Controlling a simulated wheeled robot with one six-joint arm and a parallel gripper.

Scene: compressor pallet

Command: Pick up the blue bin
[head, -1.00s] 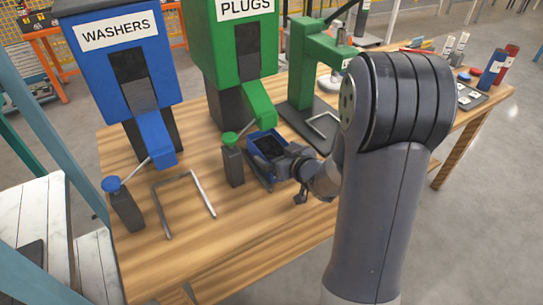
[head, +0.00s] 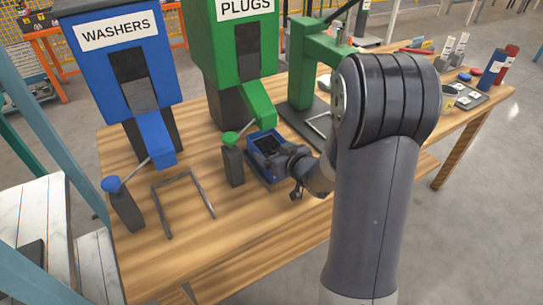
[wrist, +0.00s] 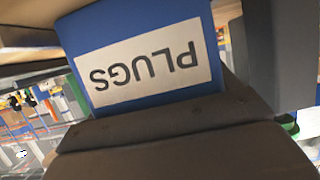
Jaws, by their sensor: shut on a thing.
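The blue bin (head: 264,136) is below the spout of the green PLUGS dispenser (head: 238,70), with dark contents inside. In the wrist view the bin (wrist: 205,30) fills the top middle, and its white PLUGS label (wrist: 144,66) reads upside down. My gripper (head: 284,157) is shut on the bin's near right side. In the wrist view its dark jaws (wrist: 185,115) cover the lower part of the bin. I cannot tell whether the bin is clear of the surface below it.
A green-topped lever post (head: 232,160) stands just left of the bin. A blue WASHERS dispenser (head: 115,60), a blue-topped lever post (head: 124,205) and a metal frame (head: 184,205) are further left. A green press (head: 304,75) stands behind right. The wooden table (head: 250,235) is bare in front.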

